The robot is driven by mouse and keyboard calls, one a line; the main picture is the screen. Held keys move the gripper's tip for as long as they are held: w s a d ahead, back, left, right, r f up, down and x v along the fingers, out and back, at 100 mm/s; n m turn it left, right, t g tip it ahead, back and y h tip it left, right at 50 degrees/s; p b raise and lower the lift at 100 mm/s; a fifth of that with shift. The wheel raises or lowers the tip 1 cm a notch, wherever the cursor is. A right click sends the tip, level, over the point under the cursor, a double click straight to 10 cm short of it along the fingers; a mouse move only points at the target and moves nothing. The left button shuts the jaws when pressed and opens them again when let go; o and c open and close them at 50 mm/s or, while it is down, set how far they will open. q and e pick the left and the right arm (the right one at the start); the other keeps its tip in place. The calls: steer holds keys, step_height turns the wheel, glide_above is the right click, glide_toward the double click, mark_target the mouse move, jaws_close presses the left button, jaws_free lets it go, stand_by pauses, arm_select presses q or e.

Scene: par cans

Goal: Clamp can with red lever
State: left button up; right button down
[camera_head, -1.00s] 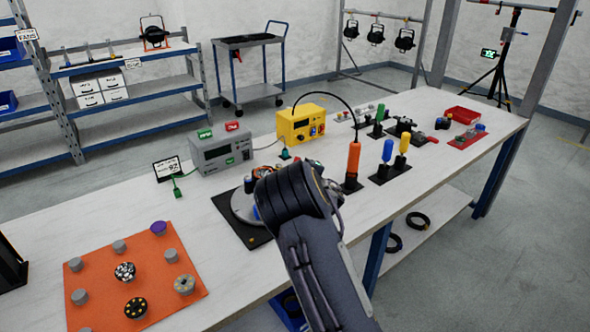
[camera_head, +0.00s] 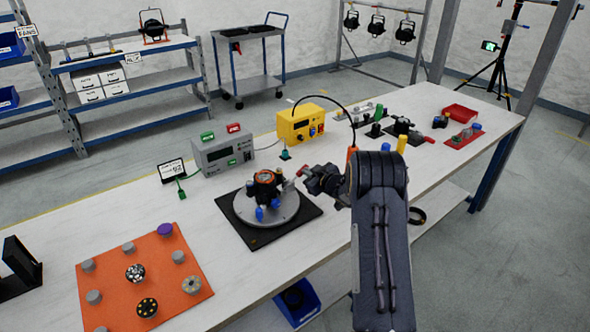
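A dark can with an orange-rimmed top (camera_head: 267,178) sits upright on a round grey plate (camera_head: 293,211), which rests on a black square base (camera_head: 252,238). Blue knobs (camera_head: 260,214) stand at its near side. A small red piece (camera_head: 302,171), perhaps the red lever, shows to the right of the can. My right gripper (camera_head: 309,179) is just right of the can and plate, close to the red piece. I cannot tell whether it touches that piece, or whether its fingers are open. My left gripper is not in view.
A grey box (camera_head: 222,153) and a yellow box (camera_head: 300,123) stand behind the plate. An orange mat (camera_head: 165,255) with several round pieces lies at front left. Coloured handles, one yellow (camera_head: 401,144), stand beyond my arm.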

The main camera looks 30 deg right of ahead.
steer(key=shift+d+f+m, duration=0.2)
steer(key=shift+f+m, duration=0.15)
steer(key=shift+m, duration=0.05)
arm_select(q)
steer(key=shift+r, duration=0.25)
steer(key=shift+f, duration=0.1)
arm_select(e)
steer(key=shift+d+f, duration=0.3)
steer(key=shift+f, duration=0.15)
stand_by(1.2)
